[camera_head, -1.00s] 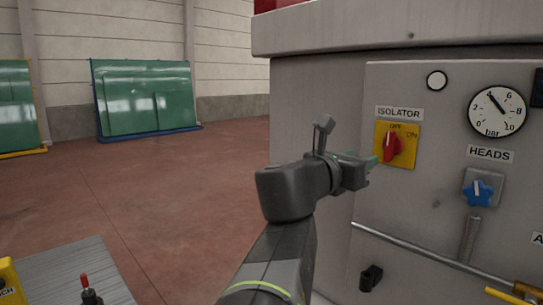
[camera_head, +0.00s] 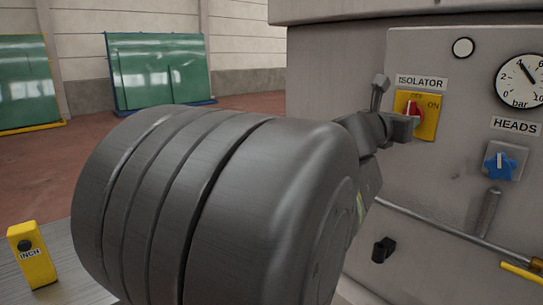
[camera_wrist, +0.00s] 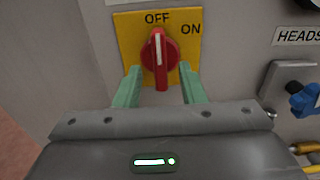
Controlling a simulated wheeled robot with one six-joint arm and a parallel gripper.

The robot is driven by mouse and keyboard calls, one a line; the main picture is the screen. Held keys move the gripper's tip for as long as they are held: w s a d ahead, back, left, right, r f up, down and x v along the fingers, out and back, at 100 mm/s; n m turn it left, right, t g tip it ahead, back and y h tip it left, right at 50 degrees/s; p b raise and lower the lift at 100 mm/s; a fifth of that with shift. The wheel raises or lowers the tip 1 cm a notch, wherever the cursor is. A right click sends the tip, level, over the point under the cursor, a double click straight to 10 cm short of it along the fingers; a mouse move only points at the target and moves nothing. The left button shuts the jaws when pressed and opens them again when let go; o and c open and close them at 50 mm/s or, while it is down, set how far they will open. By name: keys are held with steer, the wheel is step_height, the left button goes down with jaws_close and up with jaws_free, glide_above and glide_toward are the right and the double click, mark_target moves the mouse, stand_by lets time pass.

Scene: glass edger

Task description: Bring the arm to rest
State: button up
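My gripper (camera_wrist: 160,76) is open in the wrist view, its two green fingers spread with a wide gap. The red isolator knob (camera_wrist: 160,58) shows between and just beyond the fingertips; I see a gap on both sides of it. Its white line points up at OFF on the yellow plate (camera_wrist: 127,30). In the head view the gripper sits close to the yellow plate (camera_head: 428,122) and covers part of the knob (camera_head: 412,108). My arm reaches out to the isolator, and a large dark arm link fills the middle of the head view.
Right of the isolator are the blue HEADS knob (camera_head: 499,165) and a pressure gauge (camera_head: 524,80). A rail (camera_head: 440,228) and a black knob (camera_head: 384,249) lie below. A yellow INCH box (camera_head: 31,258) stands front left. Green glass racks (camera_head: 160,72) stand far back.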

steer(key=shift+x, duration=1.3)
steer(key=p+v, duration=0.1)
steer(key=v, duration=1.3)
steer(key=w+d+m, duration=0.8)
steer(key=w+d, duration=0.1)
steer(key=d, duration=0.1)
steer(key=shift+d+m, duration=0.3)
steer(key=shift+d, duration=0.05)
steer(key=shift+a, duration=0.1)
